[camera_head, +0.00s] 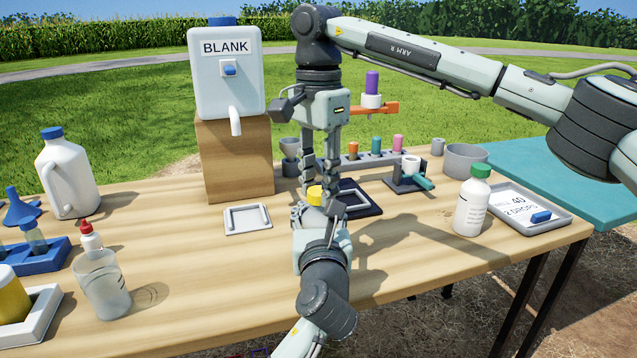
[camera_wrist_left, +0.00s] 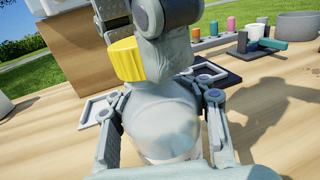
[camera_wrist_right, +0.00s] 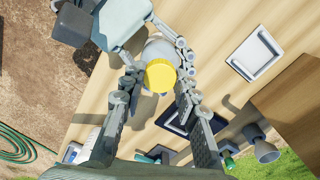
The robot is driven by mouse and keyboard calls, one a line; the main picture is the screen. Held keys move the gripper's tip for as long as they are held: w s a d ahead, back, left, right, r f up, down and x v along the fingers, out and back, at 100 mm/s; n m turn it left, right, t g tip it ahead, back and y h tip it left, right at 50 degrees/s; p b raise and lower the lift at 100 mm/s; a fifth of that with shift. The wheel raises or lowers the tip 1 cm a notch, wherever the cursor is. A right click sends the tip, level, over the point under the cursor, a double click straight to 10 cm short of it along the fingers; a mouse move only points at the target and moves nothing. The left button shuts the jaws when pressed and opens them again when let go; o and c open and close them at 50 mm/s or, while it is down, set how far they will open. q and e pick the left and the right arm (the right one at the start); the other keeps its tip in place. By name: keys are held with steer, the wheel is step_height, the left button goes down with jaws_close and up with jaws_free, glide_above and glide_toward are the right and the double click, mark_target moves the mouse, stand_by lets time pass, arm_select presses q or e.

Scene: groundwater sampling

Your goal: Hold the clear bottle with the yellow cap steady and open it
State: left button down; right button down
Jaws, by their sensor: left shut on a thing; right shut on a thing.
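The clear bottle (camera_wrist_left: 165,125) stands between the fingers of my left gripper (camera_head: 317,212), which is shut on its body from the front. Its yellow cap (camera_head: 315,193) is at the top and also shows in the left wrist view (camera_wrist_left: 126,60). My right gripper (camera_head: 320,184) comes down from above and is shut on the yellow cap, with one finger on each side in the right wrist view (camera_wrist_right: 160,76). A right finger hides part of the cap and the neck in the left wrist view, so I cannot tell how the cap sits on the neck.
A black-rimmed tray (camera_head: 360,204) lies close behind the bottle. A white tray (camera_head: 247,219) is to the left, before the wooden block (camera_head: 235,165) with the BLANK container (camera_head: 226,90). A green-capped bottle (camera_head: 471,207) stands right. The table front right is clear.

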mark_target(318, 191)
steer(key=shift+r, duration=0.2)
stand_by(0.3)
steer(key=shift+r, duration=0.9)
steer(key=shift+r, duration=0.1)
steer(key=shift+r, duration=1.95)
arm_select(q)
steer(key=c, duration=0.7)
jaws_free()
